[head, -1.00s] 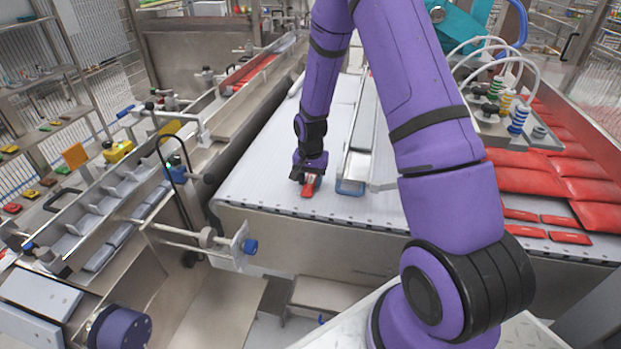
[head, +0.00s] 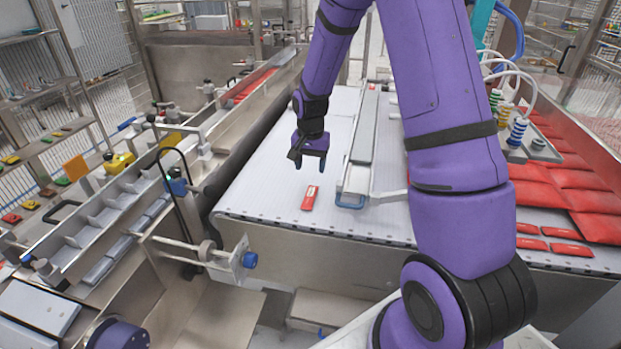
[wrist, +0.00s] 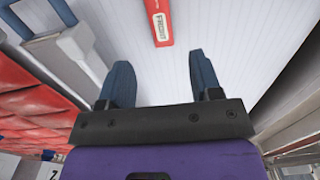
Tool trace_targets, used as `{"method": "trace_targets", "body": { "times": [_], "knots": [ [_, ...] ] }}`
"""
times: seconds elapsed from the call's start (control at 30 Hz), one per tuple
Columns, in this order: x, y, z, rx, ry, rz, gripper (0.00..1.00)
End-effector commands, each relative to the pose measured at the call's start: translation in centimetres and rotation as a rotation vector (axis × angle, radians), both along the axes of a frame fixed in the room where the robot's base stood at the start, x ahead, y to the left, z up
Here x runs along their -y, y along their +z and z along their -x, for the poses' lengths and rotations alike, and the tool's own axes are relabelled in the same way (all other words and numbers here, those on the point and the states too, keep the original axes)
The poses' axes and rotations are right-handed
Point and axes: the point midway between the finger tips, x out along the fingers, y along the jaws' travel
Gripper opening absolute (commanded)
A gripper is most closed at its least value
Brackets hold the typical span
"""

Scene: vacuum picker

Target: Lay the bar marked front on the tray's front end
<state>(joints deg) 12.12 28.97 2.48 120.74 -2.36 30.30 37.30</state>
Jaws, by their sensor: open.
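A small red bar (head: 309,198) with a white label lies flat on a white ribbed surface (head: 265,190), near its front edge. In the wrist view the red bar (wrist: 159,24) shows at the top, its label reading like "FRONT". My gripper (head: 310,164) hangs above the surface, just behind the bar in the head view. Its blue fingers (wrist: 160,68) are apart, with nothing between them, and the bar is clear of them. I cannot tell for sure which part is the tray.
A long metal channel (head: 364,150) with a blue front end lies right of the bar. Red packs (head: 580,177) and several flat red bars (head: 571,249) lie at the right. A blue-knobbed metal bracket (head: 240,258) stands at the front left. The surface left of the bar is clear.

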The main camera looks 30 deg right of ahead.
Motion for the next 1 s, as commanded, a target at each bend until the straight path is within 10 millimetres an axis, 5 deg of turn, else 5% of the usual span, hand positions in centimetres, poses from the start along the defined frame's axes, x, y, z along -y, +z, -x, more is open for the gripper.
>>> {"method": "trace_targets", "body": {
  "times": [0.27, 0.47, 0.7, 1.0],
  "knots": [
    [-0.1, 2.6, 0.1, 0.003, 0.004, 0.001, 0.58],
    [-1.1, 7.2, 1.5, 0.046, 0.071, 0.014, 0.58],
    [-3.3, 15.1, 5.6, 0.128, 0.214, 0.041, 0.58],
    [-5.7, 22.7, 12.6, 0.227, 0.393, 0.079, 0.58]
  ]
}}
